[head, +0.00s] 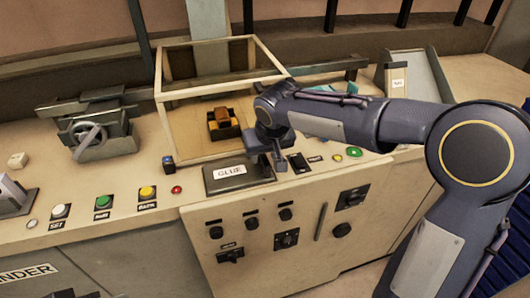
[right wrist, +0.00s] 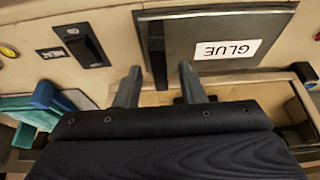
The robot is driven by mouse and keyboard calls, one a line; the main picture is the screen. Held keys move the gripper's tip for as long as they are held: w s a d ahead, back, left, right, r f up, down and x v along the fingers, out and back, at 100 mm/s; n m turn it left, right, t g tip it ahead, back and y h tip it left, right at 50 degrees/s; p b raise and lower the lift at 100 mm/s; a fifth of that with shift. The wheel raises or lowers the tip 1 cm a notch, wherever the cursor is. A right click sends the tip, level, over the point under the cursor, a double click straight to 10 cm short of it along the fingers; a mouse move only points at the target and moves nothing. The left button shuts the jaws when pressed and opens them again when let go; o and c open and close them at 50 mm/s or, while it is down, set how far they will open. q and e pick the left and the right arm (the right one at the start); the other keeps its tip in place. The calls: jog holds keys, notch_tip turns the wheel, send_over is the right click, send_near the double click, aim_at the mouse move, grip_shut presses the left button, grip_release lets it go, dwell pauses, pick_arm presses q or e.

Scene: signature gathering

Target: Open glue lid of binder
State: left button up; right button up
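The glue lid (head: 250,178) is a dark flat plate with a white GLUE label, lying flat on the machine's front ledge. It also shows in the right wrist view (right wrist: 270,32), where the label is upside down. A dark bar-like handle (right wrist: 157,55) runs along one side of the lid. My right gripper (head: 270,158) is over the lid's right side. In the right wrist view my right gripper (right wrist: 159,82) has its two fingers apart, one on each side of the handle's near end. Whether they touch it is unclear.
An open-topped framed box (head: 168,128) stands behind the lid, with a dark and orange block (head: 222,124) inside. Buttons (head: 147,193) line the ledge to the left, and a dark switch (head: 298,163) sits to the right. A vise-like device (head: 100,128) stands at left.

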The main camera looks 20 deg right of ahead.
jog(key=shift+c, duration=0.2)
grip_shut()
jog(key=shift+r, duration=0.1)
